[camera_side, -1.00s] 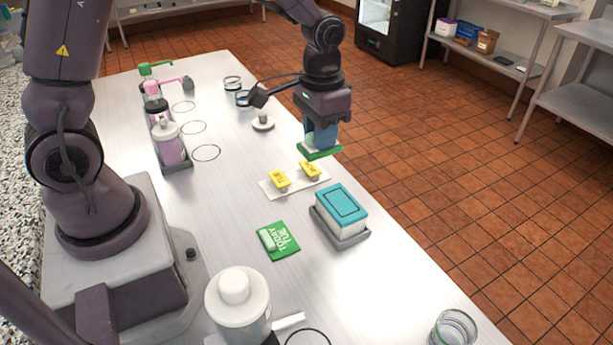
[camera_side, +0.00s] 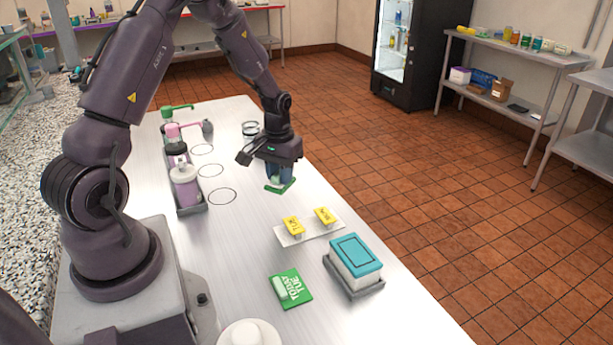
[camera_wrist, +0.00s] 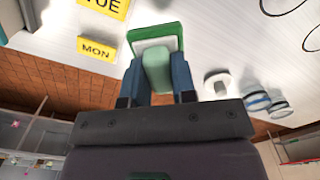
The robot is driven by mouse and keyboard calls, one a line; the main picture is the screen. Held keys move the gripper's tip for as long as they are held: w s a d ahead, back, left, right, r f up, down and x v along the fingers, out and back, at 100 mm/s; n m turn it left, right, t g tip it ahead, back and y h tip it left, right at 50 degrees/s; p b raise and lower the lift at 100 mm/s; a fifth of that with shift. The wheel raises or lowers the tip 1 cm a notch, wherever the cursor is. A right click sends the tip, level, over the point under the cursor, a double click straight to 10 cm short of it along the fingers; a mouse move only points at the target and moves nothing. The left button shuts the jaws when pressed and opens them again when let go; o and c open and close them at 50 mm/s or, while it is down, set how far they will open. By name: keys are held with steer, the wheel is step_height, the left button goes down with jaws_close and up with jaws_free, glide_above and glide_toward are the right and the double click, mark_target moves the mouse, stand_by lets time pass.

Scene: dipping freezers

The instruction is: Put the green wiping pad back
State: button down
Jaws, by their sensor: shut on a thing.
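My gripper (camera_side: 279,174) is shut on the handle of the green wiping pad (camera_side: 282,187), holding it above the steel counter; any gap underneath is hard to judge. In the wrist view the pad (camera_wrist: 179,36) has a green rim, a pale middle and a pale green handle between the two blue fingers of my gripper (camera_wrist: 158,72). A green card (camera_side: 297,288) marked TODAY TUE lies on the counter, with a small pale green block on it. A white round knobbed piece (camera_wrist: 217,84) shows right of the fingers in the wrist view.
A teal-lidded box (camera_side: 356,256) stands in a grey tray (camera_side: 357,287). Pump bottles (camera_side: 185,186) line a rack at left, beside outlined circles. Clear jars stand behind my gripper. The counter's middle is bare.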

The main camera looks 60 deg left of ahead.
mark_target(278, 203)
steer(key=shift+n, duration=0.9)
steer(key=shift+w+a+f, duration=0.1)
steer(key=shift+a+f, duration=0.6)
steer(key=shift+f, duration=0.55)
steer(key=shift+w+a+f, duration=0.1)
steer(key=shift+a+f, duration=0.65)
steer(key=shift+f, duration=0.55)
steer(key=shift+w+a+f, duration=0.1)
steer(key=shift+a+f, duration=0.6)
steer(key=shift+f, duration=0.55)
steer(key=shift+f, duration=0.45)
steer(key=c, duration=0.8)
jaws_free()
steer(key=shift+c, duration=0.2)
steer(key=shift+r, duration=1.5)
